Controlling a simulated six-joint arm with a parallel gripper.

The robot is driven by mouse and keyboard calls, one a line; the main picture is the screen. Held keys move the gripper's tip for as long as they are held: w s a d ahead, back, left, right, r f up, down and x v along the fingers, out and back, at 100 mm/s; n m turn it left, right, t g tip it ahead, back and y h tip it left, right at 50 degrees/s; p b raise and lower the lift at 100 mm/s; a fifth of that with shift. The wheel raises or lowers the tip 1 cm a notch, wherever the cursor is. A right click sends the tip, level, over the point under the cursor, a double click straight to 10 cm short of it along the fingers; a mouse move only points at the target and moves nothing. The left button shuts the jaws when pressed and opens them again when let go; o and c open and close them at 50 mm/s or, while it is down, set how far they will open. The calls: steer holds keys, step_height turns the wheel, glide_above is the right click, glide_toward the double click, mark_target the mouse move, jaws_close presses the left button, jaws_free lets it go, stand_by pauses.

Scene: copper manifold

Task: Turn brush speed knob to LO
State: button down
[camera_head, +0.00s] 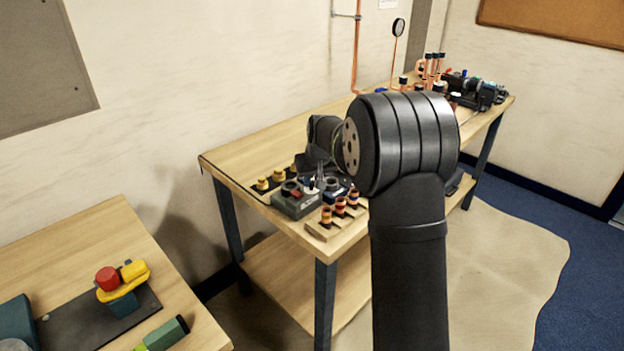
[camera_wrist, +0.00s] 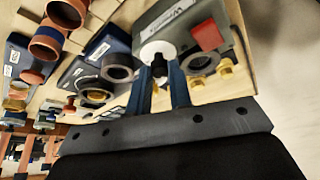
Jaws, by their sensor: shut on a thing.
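The grey box (camera_head: 297,204) stands near the left front corner of the workbench. It also shows in the wrist view (camera_wrist: 180,22), with a white label and a red block on top. A knob with a round white dial (camera_wrist: 157,48) sits on this box, at the tips of my gripper (camera_wrist: 161,70). My gripper's two blue-grey fingers are closed on the knob's dark grip, which is mostly hidden between them. Dial markings and the pointer direction cannot be read. In the head view my gripper (camera_head: 317,180) is small and partly behind the arm, pointing down at the box.
A blue box with a grey ring (camera_wrist: 118,66) stands close beside the grey box. Orange-red copper fittings (camera_head: 340,207) stand on a wooden rack at the front edge. Yellow fittings (camera_head: 270,180) stand behind. Copper pipework (camera_head: 428,70) is at the bench's far end.

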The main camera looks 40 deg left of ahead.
steer(key=shift+w+n+g, duration=0.15)
steer(key=shift+n+g, duration=0.35)
steer(key=shift+n, duration=1)
steer(key=c, duration=1.3)
jaws_free()
steer(key=shift+r, duration=0.1)
steer(key=v, duration=1.7)
steer(key=shift+d, duration=0.25)
